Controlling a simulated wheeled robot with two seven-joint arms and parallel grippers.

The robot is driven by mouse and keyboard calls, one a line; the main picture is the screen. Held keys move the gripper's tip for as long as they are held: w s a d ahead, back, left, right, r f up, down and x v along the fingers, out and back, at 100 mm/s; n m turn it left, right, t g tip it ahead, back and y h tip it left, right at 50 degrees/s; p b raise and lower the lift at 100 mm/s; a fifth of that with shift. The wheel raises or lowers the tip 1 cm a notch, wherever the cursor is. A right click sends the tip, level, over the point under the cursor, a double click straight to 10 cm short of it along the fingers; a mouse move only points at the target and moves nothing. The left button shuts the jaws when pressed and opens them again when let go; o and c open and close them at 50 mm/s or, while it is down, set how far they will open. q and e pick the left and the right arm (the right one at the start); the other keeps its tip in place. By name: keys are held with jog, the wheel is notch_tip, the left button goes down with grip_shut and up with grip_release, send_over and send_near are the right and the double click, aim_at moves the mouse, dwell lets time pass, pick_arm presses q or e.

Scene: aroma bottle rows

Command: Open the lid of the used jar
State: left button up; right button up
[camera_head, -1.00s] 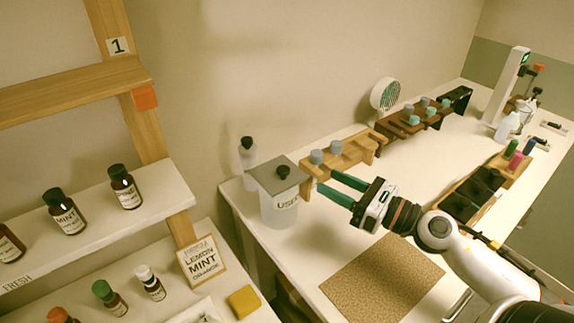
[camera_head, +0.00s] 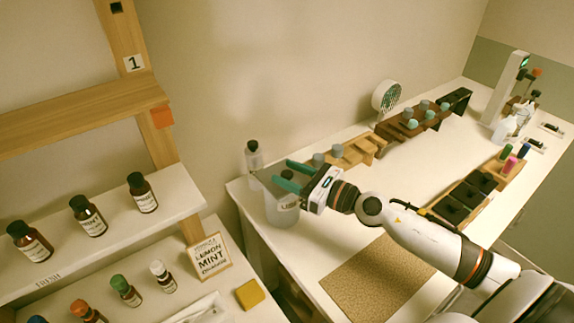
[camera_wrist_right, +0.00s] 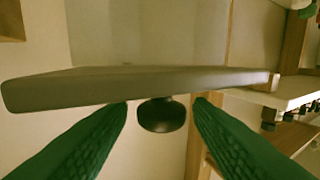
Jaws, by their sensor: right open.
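The used jar (camera_head: 283,213) is a pale translucent container at the left end of the white workbench. Its flat grey lid (camera_head: 262,180) lies on top, partly hidden by my gripper. The lid's dark round knob (camera_head: 288,174) shows between my fingers; in the right wrist view the knob (camera_wrist_right: 162,115) sits between the green fingertips, with a gap on each side. The grey lid (camera_wrist_right: 140,85) crosses that view as a slab. My right gripper (camera_head: 282,172) is open at lid height, around the knob and not closed on it. My left gripper is not in view.
A dark-capped clear bottle (camera_head: 253,158) stands behind the jar. A wooden rack (camera_head: 358,150) with grey-capped vials is close to its right. A shelf (camera_head: 120,215) with brown bottles stands at left. A brown mat (camera_head: 375,280) lies in front.

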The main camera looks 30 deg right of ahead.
jog(key=shift+w+a, duration=0.25)
jog(key=shift+w, duration=0.15)
